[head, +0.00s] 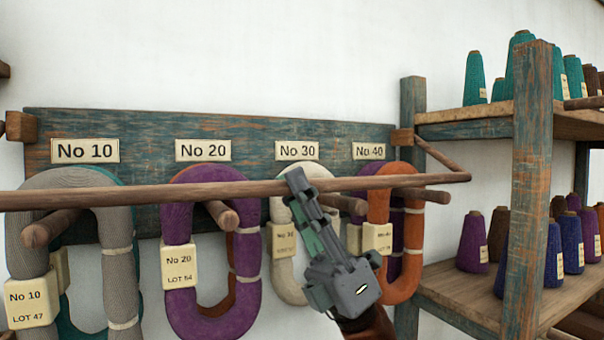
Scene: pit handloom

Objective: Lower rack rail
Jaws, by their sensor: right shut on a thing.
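The rack rail (130,196) is a long brown wooden bar across the front of the peg board (270,134). It crosses in front of the hanging yarn hanks, and its right end joins a side arm (436,155) that runs back to a block by the No 40 label. My right gripper (298,184) reaches up from the lower right and is shut on the rail, in front of the No 30 hank. My left gripper is not in view.
Hanks in grey (110,250), purple (200,300), cream (285,270) and orange (404,270) hang on pegs just behind the rail. A shelf post (530,200) stands at the right, with cones of yarn (473,243) on the shelves.

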